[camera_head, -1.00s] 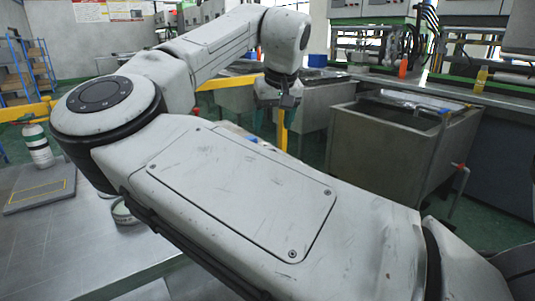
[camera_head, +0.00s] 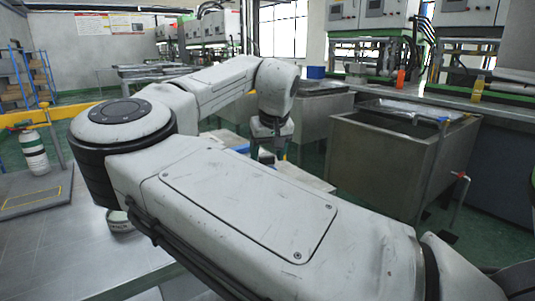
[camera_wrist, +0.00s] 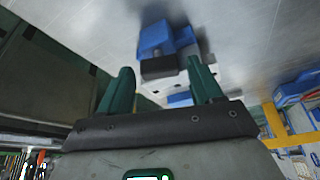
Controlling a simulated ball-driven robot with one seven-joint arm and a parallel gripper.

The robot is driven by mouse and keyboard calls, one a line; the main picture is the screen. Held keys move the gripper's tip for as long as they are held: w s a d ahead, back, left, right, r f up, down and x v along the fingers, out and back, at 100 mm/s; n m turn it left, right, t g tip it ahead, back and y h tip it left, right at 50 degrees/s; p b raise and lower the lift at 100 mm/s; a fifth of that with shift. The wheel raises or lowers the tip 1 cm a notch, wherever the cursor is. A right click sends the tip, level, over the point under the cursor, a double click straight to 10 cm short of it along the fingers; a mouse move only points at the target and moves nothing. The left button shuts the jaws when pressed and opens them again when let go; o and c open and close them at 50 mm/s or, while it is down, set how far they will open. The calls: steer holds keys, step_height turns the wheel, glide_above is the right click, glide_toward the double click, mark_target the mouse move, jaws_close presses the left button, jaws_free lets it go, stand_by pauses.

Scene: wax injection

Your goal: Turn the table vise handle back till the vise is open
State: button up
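The table vise (camera_wrist: 165,42) is blue with a dark jaw face, on a grey metal tabletop at the upper middle of the wrist view. It is blurred there, and I cannot make out its handle or how wide its jaws stand.
A metal tank (camera_head: 380,165) stands to the right. In the wrist view, a yellow bar (camera_wrist: 272,120) and blue items lie at the right.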

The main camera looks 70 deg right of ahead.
steer(key=c, duration=0.9)
steer(key=shift+s+r+n+p, duration=0.2)
steer(key=shift+n+p, duration=0.2)
steer(key=shift+p, duration=0.4)
steer(key=shift+d+n+y+p, duration=0.1)
steer(key=shift+n+y+p, duration=0.3)
steer(key=shift+n+p, duration=0.5)
steer(key=shift+w+f+n+t+y+p, duration=0.1)
steer(key=shift+f+n+t+y+p, duration=0.2)
steer(key=shift+n+p, duration=0.5)
steer(key=o, duration=1)
steer(key=shift+o, duration=0.2)
steer(key=shift+r, duration=0.2)
